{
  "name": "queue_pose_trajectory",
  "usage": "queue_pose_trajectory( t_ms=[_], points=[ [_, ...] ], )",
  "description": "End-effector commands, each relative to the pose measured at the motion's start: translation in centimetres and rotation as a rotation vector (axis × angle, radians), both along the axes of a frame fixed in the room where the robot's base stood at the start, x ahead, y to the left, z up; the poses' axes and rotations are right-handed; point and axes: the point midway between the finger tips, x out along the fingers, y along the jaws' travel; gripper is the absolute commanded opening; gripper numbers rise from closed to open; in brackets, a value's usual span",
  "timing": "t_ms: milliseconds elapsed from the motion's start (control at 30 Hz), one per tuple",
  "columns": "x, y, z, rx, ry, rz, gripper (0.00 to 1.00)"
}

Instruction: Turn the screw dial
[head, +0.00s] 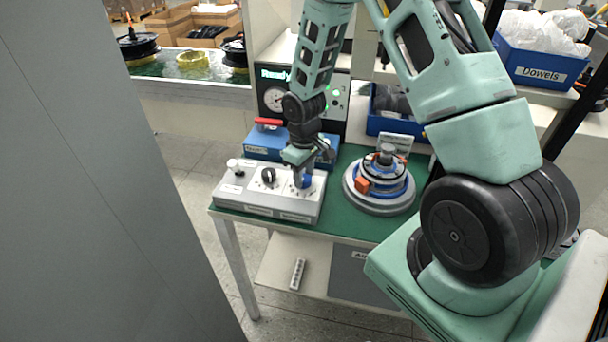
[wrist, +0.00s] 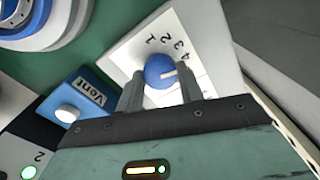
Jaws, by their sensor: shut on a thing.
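The blue screw dial (wrist: 159,71) sits on a white plate with the printed numbers 1 to 4 around it. Its white pointer mark lies toward the numbered side in the wrist view. In the head view the dial (head: 304,181) is at the right end of the light grey control box (head: 260,207), partly hidden by my gripper. My gripper (wrist: 159,88) points down at the dial, with one finger on each side of it, and is shut on it. The exact contact at the fingertips is hard to make out.
A blue Vent box (wrist: 75,102) with a white button is beside the plate. A black knob (head: 268,175) and a white knob (head: 233,165) share the control box. The hub motor (head: 381,183) stands right of it on the green table. A red-handled blue fixture (head: 262,139) is behind.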

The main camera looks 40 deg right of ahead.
Motion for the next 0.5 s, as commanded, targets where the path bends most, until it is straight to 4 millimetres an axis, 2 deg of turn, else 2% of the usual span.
queue_pose_trajectory(
  t_ms=[467, 500],
  points=[
    [0.13, 0.00, 0.08, 0.000, -0.003, -0.020, 0.14],
    [0.13, -0.01, 0.09, 0.000, -0.003, -0.020, 0.43]
  ],
)
